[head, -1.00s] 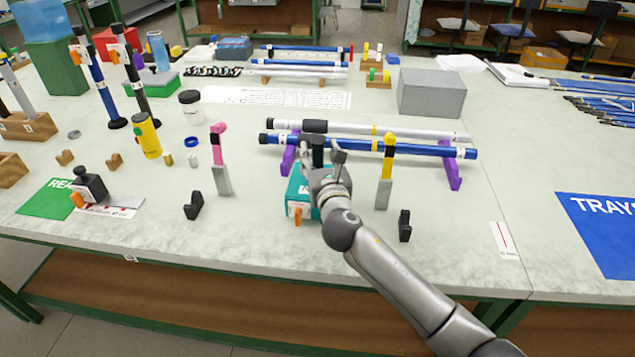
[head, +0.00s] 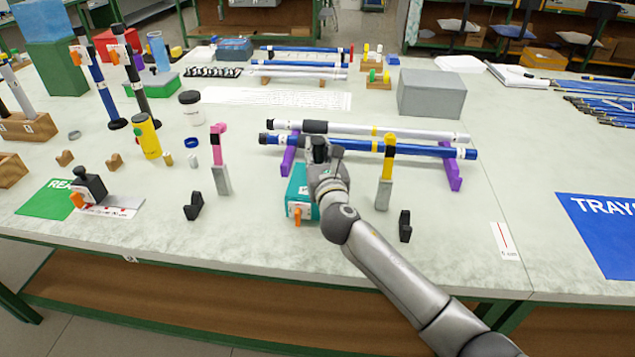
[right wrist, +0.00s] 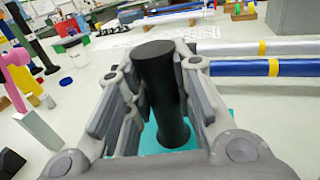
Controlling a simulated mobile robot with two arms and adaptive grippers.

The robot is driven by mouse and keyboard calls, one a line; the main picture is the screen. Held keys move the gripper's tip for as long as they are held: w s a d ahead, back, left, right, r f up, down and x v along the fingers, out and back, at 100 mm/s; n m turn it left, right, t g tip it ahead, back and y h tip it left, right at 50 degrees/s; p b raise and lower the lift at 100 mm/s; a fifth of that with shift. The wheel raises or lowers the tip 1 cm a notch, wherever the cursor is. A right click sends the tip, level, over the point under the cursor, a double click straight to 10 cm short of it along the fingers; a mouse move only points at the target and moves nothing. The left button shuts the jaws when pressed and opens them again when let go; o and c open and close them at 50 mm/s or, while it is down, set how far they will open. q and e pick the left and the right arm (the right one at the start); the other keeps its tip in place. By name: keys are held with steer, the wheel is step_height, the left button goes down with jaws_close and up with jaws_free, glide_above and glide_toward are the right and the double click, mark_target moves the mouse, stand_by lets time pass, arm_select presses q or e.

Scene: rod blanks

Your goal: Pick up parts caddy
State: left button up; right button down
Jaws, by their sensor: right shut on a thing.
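The parts caddy (head: 297,192) is a teal box with a white label and an orange tab on its front, on the table in the middle of the head view. A black upright post (right wrist: 162,95) rises from its teal base in the right wrist view. My right gripper (head: 320,152) is above the caddy, its fingers closed around the black post from both sides. My arm hides the caddy's right part. It appears to rest on the table. My left gripper is not in view.
White and blue rods (head: 365,145) lie on purple stands (head: 453,172) just behind the caddy. A pink-topped grey block (head: 221,175) stands left and a yellow-topped one (head: 385,185) right. Black V-shaped pieces (head: 194,206) lie nearby. The table's front strip is clear.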

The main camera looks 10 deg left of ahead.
mark_target(318, 141)
steer(key=shift+r, duration=0.15)
steer(key=shift+r, duration=0.25)
step_height(318, 141, up, 3)
steer(key=shift+p, duration=0.5)
steer(key=s+d+r+p, duration=0.1)
steer(key=s+r, duration=0.8)
steer(key=s, duration=0.5)
steer(key=shift+d+r+p, duration=0.15)
steer(key=shift+d+p, duration=0.15)
steer(key=shift+d, duration=0.05)
steer(key=shift+w, duration=0.15)
